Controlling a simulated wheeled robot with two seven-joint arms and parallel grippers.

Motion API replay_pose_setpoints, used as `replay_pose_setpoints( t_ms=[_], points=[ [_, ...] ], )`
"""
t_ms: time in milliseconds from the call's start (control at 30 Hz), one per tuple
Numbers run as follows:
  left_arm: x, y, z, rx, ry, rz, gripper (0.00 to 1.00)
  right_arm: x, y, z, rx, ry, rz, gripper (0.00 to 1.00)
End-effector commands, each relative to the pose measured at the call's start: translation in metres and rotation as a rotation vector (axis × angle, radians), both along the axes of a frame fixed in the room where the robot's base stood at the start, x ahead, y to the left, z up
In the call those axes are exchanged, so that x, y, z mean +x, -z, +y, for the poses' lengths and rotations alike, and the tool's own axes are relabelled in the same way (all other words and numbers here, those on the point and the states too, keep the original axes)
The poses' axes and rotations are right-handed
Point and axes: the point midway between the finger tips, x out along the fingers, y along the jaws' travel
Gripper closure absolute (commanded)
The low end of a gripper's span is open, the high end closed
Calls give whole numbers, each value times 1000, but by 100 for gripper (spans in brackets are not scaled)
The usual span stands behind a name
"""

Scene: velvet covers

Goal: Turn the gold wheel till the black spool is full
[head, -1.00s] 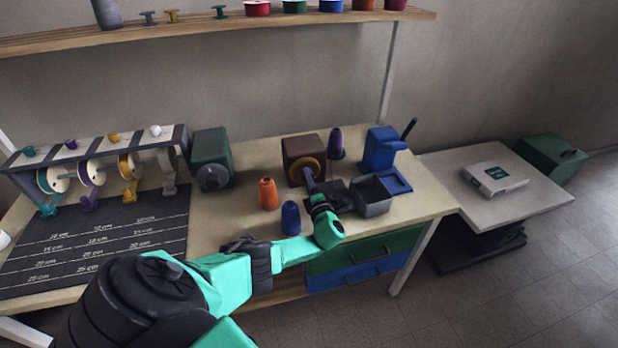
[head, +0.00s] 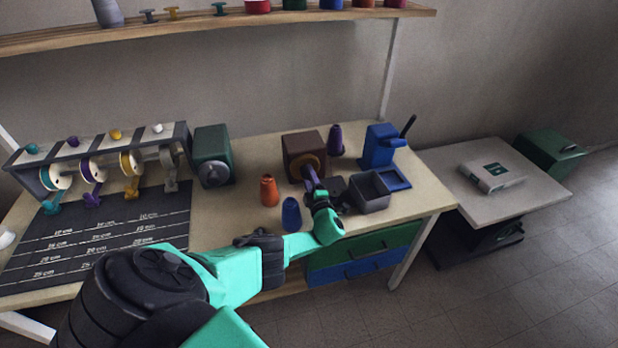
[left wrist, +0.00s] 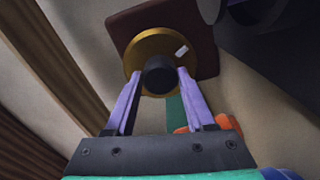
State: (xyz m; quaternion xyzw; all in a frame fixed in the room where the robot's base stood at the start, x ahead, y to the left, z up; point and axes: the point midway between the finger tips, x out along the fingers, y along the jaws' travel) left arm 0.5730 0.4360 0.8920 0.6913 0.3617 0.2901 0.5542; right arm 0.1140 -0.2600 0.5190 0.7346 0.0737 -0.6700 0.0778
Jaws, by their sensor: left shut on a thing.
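The gold wheel (head: 309,162) is on the front of a brown box (head: 296,145) on the bench. In the left wrist view the wheel (left wrist: 147,52) fills the top middle, with a small white mark on its face and a round black knob (left wrist: 160,76) at its front. My left gripper (head: 311,177) reaches it from the front. In the left wrist view its two purple fingers (left wrist: 159,84) lie on either side of the black knob and are shut on it. I cannot make out the black spool for certain. My right gripper is not in view.
An orange cone (head: 269,190) and a blue cone (head: 291,214) stand left of my gripper. A purple cone (head: 335,140), a grey bin (head: 373,203) and a blue lever device (head: 381,150) are right. A green box (head: 212,143) and thread rack (head: 100,150) stand further left.

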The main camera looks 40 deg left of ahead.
Motion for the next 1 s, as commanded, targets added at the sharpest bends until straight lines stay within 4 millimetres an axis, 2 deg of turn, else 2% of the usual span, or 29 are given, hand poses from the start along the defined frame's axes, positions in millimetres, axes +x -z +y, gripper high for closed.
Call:
replay_pose_setpoints(
  t_ms=[133,167,200,233,533,667,833,1000],
  points=[
    [0,1,0,-2,1,1,100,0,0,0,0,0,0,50],
    [0,1,0,-2,1,1,38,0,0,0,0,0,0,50],
    [0,1,0,-2,1,0,23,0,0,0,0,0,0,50],
    [0,1,0,-2,1,0,16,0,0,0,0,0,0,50],
    [0,0,-1,-2,1,-1,16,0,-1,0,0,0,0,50],
    [-8,-2,-12,-2,2,1,16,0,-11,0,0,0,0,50],
    [-34,-5,-49,-6,5,2,16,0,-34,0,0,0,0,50],
    [-63,-1,-90,-6,3,2,16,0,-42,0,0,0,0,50]
  ],
)
